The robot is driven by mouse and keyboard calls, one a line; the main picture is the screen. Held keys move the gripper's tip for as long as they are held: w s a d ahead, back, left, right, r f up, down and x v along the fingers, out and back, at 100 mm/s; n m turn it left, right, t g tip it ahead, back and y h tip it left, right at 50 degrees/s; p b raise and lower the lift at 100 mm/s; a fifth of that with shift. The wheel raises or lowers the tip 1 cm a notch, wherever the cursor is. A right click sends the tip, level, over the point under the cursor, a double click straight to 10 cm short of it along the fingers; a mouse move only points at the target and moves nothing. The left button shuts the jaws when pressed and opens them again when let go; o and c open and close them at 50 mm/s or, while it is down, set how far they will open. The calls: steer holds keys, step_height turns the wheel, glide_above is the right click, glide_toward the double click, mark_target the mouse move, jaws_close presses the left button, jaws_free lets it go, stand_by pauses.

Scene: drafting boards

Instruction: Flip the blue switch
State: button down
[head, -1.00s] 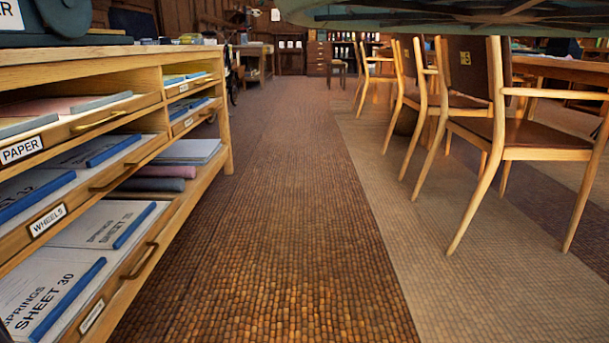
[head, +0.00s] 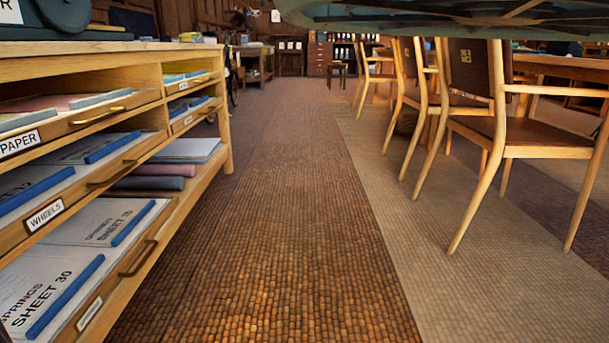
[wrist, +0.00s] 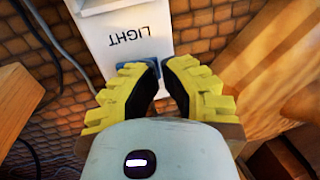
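A white box (wrist: 117,28) marked LIGHT, with its lettering upside down, shows at the top of the wrist view. The blue switch (wrist: 151,62) is at the box's lower edge, partly hidden behind my gripper's fingertips. My gripper (wrist: 161,66) has yellow fingers with black pads. The fingertips are close together, with only a narrow gap and nothing seen held between them. They are at the blue switch; I cannot tell whether they touch it. Neither the switch nor my gripper shows in the head view.
A wooden drawer rack (head: 228,120) with paper sheets stands at the left of the head view. Wooden chairs (head: 520,130) line the right under a green overhead surface (head: 440,14). The brown floor (head: 270,200) between is clear. Cables (wrist: 45,40) hang left of the box.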

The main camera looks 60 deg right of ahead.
steer(key=shift+f, duration=0.25)
steer(key=shift+r, duration=0.1)
step_height(320, 180, up, 7)
steer(key=p, duration=0.7)
stand_by(0.4)
